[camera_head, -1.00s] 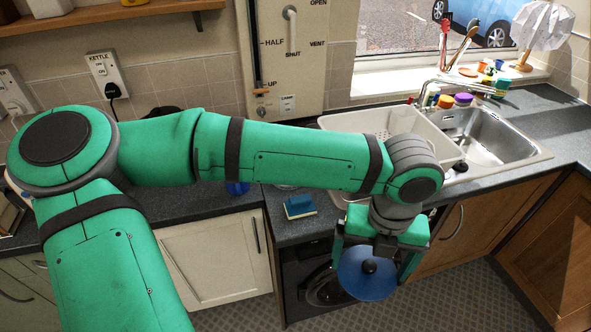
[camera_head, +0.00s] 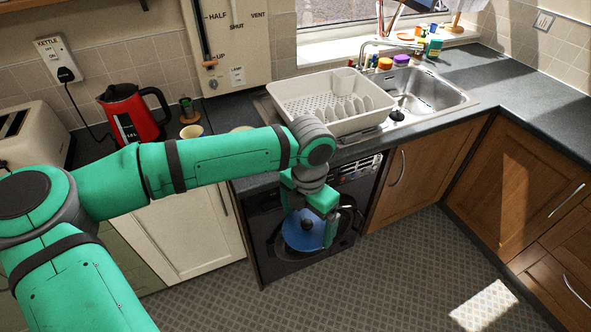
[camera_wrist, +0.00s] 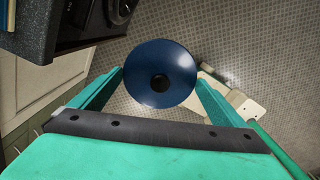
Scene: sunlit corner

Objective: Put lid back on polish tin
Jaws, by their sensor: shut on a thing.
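The lid (camera_head: 303,238) is a blue round disc with a dark knob at its middle. My gripper (camera_head: 308,222) is shut on it and holds it in the air in front of the black washing machine, below counter height. In the wrist view the lid (camera_wrist: 160,55) sits between the two green fingers, its broad face towards the camera. I cannot make out the polish tin in the present views; my arm covers part of the counter.
The grey counter (camera_head: 525,100) runs along the wall and turns right. A white dish rack (camera_head: 318,97) stands beside the steel sink (camera_head: 430,90). A red kettle (camera_head: 130,115) and a toaster (camera_head: 28,135) are at the left. The patterned floor (camera_head: 400,265) is clear.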

